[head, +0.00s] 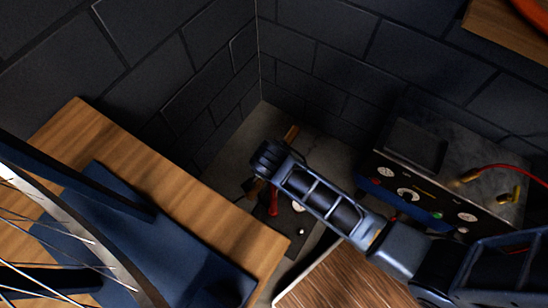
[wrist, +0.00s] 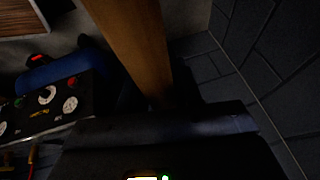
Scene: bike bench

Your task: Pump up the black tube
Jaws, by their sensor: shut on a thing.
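My gripper (head: 272,162) is shut on a wooden bar-shaped handle (head: 291,133), whose ends stick out on both sides of it. In the wrist view the wooden handle (wrist: 130,45) runs from the top edge down to my dark gripper (wrist: 160,125). Below the gripper in the head view are a dark base plate (head: 297,232) on the floor and a red part (head: 273,202), which look like parts of a floor pump. The pump's shaft is mostly hidden by my gripper and arm. I cannot make out the black tube in either view.
A wooden bench (head: 205,200) with a blue stand and a spoked wheel (head: 75,235) is at the left. A box with dials (head: 410,195) and a red hose (head: 505,168) stands at the right. Dark block walls (head: 320,50) meet behind the gripper.

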